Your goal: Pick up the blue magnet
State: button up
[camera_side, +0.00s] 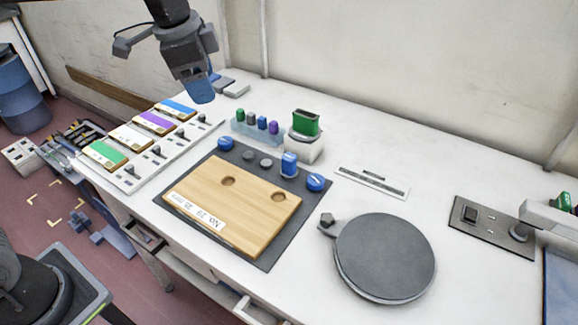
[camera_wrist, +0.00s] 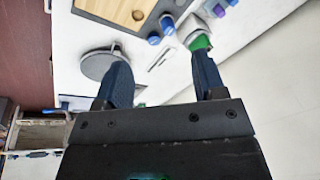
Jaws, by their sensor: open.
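Several blue pieces are in the side view, and I cannot tell for sure which is the magnet. A round blue piece (camera_side: 226,143) sits on the dark mat at the wooden board's back left corner. Another round blue piece (camera_side: 316,182) sits at its right end, and it also shows in the wrist view (camera_wrist: 154,39). An upright blue block (camera_side: 289,164) stands between them. A small blue piece (camera_side: 262,122) stands in a clear rack. My gripper (camera_side: 202,94) is open and empty, high above the table, behind and left of these pieces. Its two fingers show in the wrist view (camera_wrist: 162,62).
A wooden board (camera_side: 235,208) with two holes lies on the dark mat (camera_side: 268,258). A green block (camera_side: 306,122) stands in a white holder behind. A grey round plate (camera_side: 385,257) is at right, a row of coloured cards (camera_side: 153,123) at left.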

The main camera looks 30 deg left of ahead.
jog(key=w+d+f+m+g, duration=0.2)
jog(key=w+d+f+m, duration=0.25)
jog(key=w, duration=0.45)
jog(key=m, duration=0.4)
send_over(289, 157)
notch_tip(289, 157, down, 8)
jog(key=shift+g, duration=0.4)
jog(key=f, duration=0.8)
jog(key=shift+w+a+f, duration=0.15)
jog(key=shift+w+f, duration=0.1)
jog(key=shift+f, duration=0.15)
jog(key=shift+s+f, duration=0.15)
jog(key=shift+f, duration=2.55)
jog(key=c, duration=1.1)
